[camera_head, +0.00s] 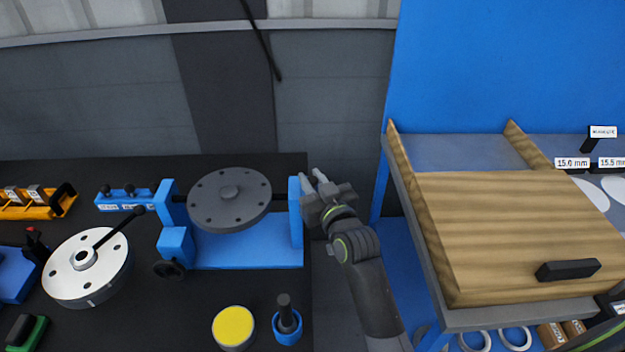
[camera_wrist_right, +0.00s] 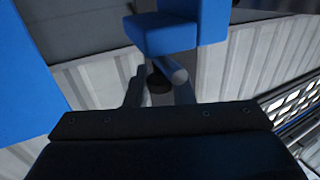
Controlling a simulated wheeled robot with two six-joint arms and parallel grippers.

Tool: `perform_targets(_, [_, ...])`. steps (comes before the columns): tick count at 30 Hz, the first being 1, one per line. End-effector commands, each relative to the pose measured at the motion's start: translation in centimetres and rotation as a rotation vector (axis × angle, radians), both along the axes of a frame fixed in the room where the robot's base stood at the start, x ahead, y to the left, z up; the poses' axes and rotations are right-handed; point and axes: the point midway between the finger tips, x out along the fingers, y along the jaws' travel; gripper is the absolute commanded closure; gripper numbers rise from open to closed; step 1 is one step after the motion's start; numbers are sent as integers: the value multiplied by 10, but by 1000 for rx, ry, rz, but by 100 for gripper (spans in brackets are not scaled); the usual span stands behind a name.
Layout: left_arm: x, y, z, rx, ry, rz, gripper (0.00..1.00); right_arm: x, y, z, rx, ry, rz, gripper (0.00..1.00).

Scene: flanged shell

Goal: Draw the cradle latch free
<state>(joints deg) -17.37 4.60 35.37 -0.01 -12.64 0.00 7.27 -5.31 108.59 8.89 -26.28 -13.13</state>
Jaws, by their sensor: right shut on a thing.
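The blue cradle (camera_head: 250,252) stands on the dark bench and carries a dark grey flanged disc (camera_head: 230,198) between its two upright posts. My right gripper (camera_head: 313,180) is at the outer side of the cradle's right post (camera_head: 296,212), close against it. In the right wrist view, a dark round knob (camera_wrist_right: 157,80), seemingly the latch, sits between the fingers of my right gripper (camera_wrist_right: 160,88), below a blue block (camera_wrist_right: 162,35). The gripper is shut on this knob, though the grip is partly hidden and dark. My left gripper is not in view.
A white disc with a black handle (camera_head: 85,262) lies to the left of the cradle. A yellow-topped cylinder (camera_head: 233,326) and a blue cup with a dark peg (camera_head: 287,322) stand in front. A wooden board (camera_head: 520,225) is on the right-hand table, past a gap.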

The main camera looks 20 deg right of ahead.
Motion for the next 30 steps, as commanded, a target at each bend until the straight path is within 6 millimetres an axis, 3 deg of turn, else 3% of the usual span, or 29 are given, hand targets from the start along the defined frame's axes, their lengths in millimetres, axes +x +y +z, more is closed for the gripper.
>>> perform_targets(12, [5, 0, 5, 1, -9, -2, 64, 32, -9, 0, -1, 1, 2, 100])
perform_targets(21, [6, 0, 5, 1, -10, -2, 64, 34, -9, 1, -1, -3, 1, 100])
perform_targets(22, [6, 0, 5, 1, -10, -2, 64, 34, -9, 1, -2, -3, 1, 75])
perform_targets(26, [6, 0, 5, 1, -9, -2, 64, 33, -9, 1, -1, -2, 1, 58])
perform_targets(30, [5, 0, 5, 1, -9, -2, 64, 33, -9, 1, -1, -1, 1, 57])
